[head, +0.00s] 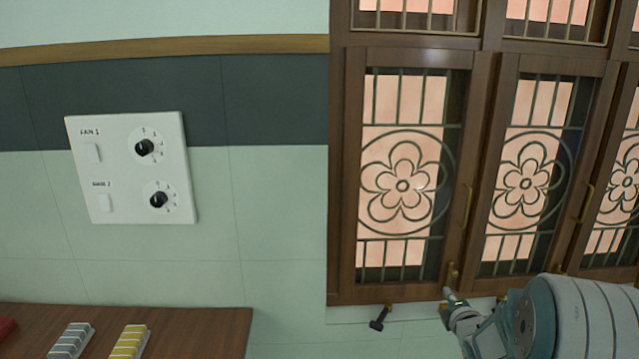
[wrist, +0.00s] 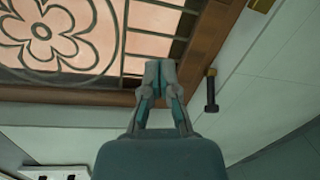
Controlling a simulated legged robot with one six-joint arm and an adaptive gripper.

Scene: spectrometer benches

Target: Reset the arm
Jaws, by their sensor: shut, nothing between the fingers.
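My gripper (wrist: 160,72) shows in the wrist view with its fingertips together and nothing between them. It is in front of the lower frame of the wooden window (wrist: 110,92). In the head view my arm (head: 570,318) reaches in from the lower right, and my gripper (head: 449,298) is near the window's bottom edge, close to a brass latch (head: 453,273). I cannot tell from the head view whether the gripper touches the latch or the frame.
A white panel (head: 120,205) with two black knobs and two switches is on the wall at left. A wooden table (head: 205,325) at lower left holds a grey block (head: 72,340), a yellow block (head: 130,341) and a red thing (head: 6,327). A dark peg (head: 379,318) sticks out below the window.

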